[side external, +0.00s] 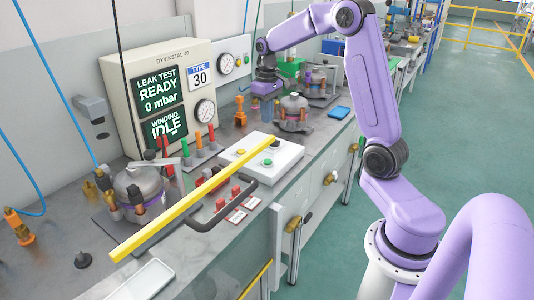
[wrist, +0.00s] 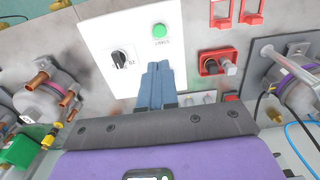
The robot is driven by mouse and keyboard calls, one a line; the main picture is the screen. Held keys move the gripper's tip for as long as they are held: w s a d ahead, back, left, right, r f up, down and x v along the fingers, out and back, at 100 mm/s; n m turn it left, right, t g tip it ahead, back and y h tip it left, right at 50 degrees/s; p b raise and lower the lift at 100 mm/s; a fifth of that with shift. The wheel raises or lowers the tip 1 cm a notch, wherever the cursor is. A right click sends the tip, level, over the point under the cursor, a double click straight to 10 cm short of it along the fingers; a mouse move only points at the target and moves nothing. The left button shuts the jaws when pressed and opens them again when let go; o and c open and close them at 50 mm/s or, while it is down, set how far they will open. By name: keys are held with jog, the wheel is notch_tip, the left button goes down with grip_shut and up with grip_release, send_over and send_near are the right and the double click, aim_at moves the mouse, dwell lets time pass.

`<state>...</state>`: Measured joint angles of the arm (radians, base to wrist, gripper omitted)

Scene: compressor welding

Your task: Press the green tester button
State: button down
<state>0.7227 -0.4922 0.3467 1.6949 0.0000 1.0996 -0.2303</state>
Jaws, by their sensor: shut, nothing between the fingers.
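The green button (wrist: 159,30) sits on a white panel (wrist: 100,30) in the wrist view, with a small label below it. A black rotary knob (wrist: 121,58) is on the same panel. My gripper (wrist: 157,66) is shut and empty; its blue fingertips show over the panel, below the button in the picture and apart from it. In the side view the green button (side external: 268,162) is on the white box (side external: 283,166) on the bench. My gripper (side external: 264,108) is behind and above that box; its fingertips are hard to make out there.
Compressors stand left (side external: 138,187) and behind (side external: 293,108). The tester display (side external: 158,90) reads leak test ready, 0 mbar, winding idle. A red switch (wrist: 216,62) is right of the panel.

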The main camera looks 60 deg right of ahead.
notch_tip(320, 180, down, 14)
dwell(0.7)
jog(key=shift+s+f, duration=0.15)
jog(key=shift+f, duration=0.9)
notch_tip(320, 180, up, 15)
dwell(0.3)
dwell(0.5)
